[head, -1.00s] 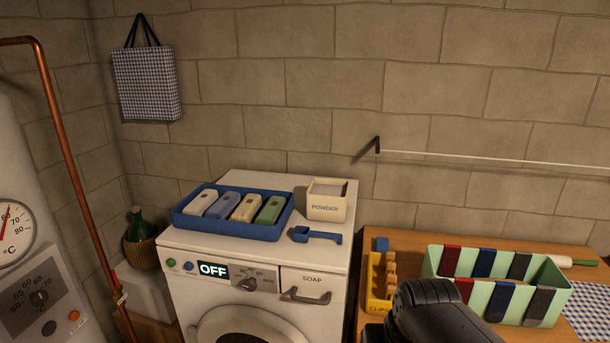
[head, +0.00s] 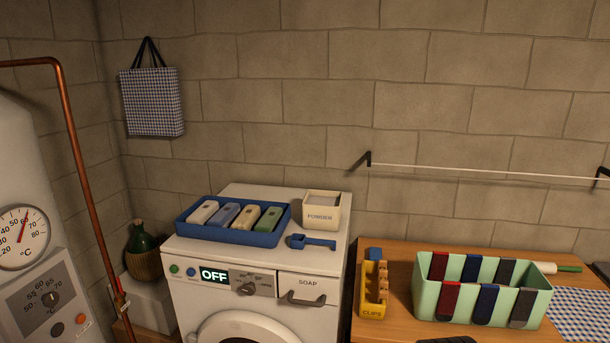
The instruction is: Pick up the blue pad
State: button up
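No object is labelled as the blue pad. A light blue bar (head: 223,215) lies in the blue tray (head: 246,237) on the washing machine, between a white bar (head: 202,212) and a beige one (head: 247,217); a green bar (head: 270,219) is at the right end. Two dark blue strips, one at the back (head: 471,267) and one at the front (head: 487,303), hang over the rims of the mint green box (head: 453,305). A small blue block (head: 374,254) sits at the back of the yellow clips holder (head: 372,304). My gripper is not in view; only a dark sliver of my arm shows at the bottom edge.
The powder box (head: 321,209) and a blue scoop (head: 312,243) stand on the washing machine (head: 217,253). The wooden table (head: 397,280) holds a checked cloth (head: 580,312). A rod (head: 480,174) runs along the wall; a copper pipe (head: 80,160) stands at left.

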aim_at(375, 254)
jog(key=i+l+u, duration=0.2)
jog(key=i+l, duration=0.3)
jog(key=i, duration=0.2)
jog(key=i+l+u, duration=0.2)
jog(key=i+l, duration=0.35)
jog(key=i, duration=0.15)
